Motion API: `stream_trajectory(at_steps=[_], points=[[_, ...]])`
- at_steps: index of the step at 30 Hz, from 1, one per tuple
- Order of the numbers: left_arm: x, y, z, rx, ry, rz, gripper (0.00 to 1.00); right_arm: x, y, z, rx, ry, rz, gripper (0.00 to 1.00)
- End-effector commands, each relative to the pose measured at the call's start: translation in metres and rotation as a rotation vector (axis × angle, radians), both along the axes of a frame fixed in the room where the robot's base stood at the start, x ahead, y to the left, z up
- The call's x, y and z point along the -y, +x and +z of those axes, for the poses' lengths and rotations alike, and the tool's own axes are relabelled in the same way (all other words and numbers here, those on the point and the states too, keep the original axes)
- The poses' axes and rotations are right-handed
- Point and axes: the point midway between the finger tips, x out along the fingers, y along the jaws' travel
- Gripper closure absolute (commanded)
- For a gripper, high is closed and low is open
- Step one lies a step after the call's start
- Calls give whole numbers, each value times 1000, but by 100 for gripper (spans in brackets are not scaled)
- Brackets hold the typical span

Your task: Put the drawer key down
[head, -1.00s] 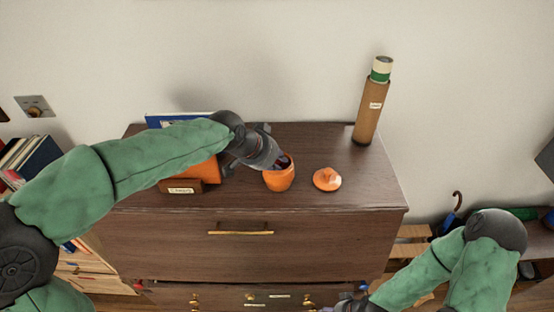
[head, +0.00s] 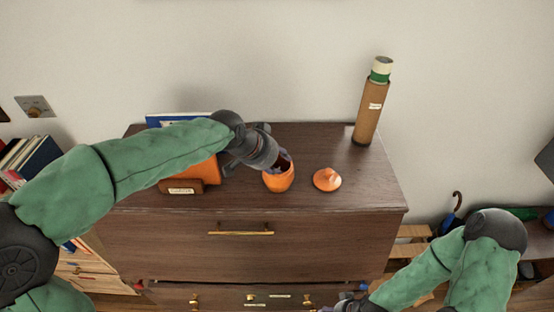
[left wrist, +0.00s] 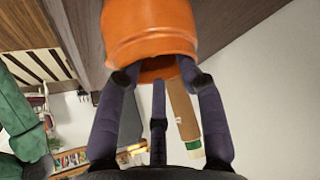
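No drawer key shows in either view. My left gripper (head: 282,166) reaches from the left to the mouth of the open orange jar (head: 279,181) on the dresser top. In the left wrist view the dark fingers (left wrist: 158,72) converge at the mouth of the orange jar (left wrist: 148,28). Their tips are partly hidden inside it, so I cannot tell whether they hold anything. The orange lid (head: 327,180) lies just right of the jar. My right gripper (head: 350,304) is cut off at the bottom edge, by the lower drawer; its fingers do not show clearly.
The dark wooden dresser top (head: 240,201) has free room right of the lid. A cardboard tube (head: 369,118) stands upright at the back right. A brown labelled block (head: 181,187) and an orange item sit left of the jar. A drawer with a brass handle (head: 241,233) is below.

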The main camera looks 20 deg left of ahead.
Motion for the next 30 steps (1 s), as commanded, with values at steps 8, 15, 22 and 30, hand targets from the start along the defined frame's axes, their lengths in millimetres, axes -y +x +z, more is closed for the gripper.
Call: stream_trajectory(at_steps=[8, 15, 22, 30], points=[[0, 0, 38, 2, 0, -1, 55, 0, 0, 28, 0, 0, 0, 36], [0, 1, 67, 3, 0, 0, 55, 0, 0, 47, 0, 0, 0, 36], [0, 0, 67, 3, 0, 0, 55, 0, 0, 46, 0, 0, 0, 36], [0, 1, 70, 4, -1, 1, 55, 0, 0, 49, 0, 0, 0, 36]])
